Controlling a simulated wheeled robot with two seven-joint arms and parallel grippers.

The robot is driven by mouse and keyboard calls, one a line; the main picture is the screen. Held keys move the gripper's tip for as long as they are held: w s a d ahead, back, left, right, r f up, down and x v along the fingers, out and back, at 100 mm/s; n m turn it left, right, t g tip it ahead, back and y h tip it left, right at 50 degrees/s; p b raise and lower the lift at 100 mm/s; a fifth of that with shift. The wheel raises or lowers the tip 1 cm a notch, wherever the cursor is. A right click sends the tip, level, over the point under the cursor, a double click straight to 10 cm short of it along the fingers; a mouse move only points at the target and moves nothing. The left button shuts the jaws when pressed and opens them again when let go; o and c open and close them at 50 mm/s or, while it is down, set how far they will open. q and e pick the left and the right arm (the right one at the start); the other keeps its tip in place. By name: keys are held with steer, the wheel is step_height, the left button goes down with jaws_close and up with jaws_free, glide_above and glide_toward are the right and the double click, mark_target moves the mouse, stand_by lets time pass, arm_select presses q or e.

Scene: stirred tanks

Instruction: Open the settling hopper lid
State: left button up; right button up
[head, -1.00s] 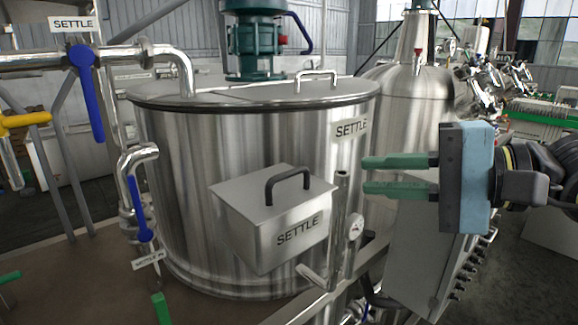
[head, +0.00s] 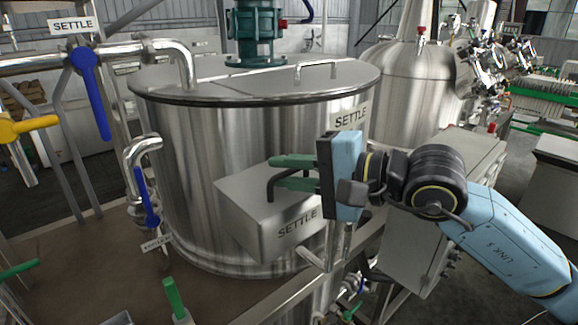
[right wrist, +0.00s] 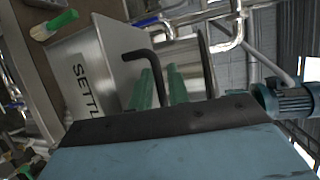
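The settling hopper (head: 240,222) is a metal box marked SETTLE on the front of the large steel tank. Its lid (head: 236,186) looks closed and carries a black bent handle (head: 271,187). My right gripper (head: 275,172) is at the handle, its two green fingers apart and pointing left. In the right wrist view the black handle (right wrist: 156,58) runs between the fingers (right wrist: 160,74), which do not look closed on it. The gripper and wrist hide part of the hopper's right side in the head view. My left gripper is not in view.
The steel tank (head: 180,150) stands behind the hopper, with a thin handle on its top. A pipe with blue valve levers (head: 90,90) is at the left. A grey cabinet (head: 425,235) stands at the right, near my right arm.

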jaws_close()
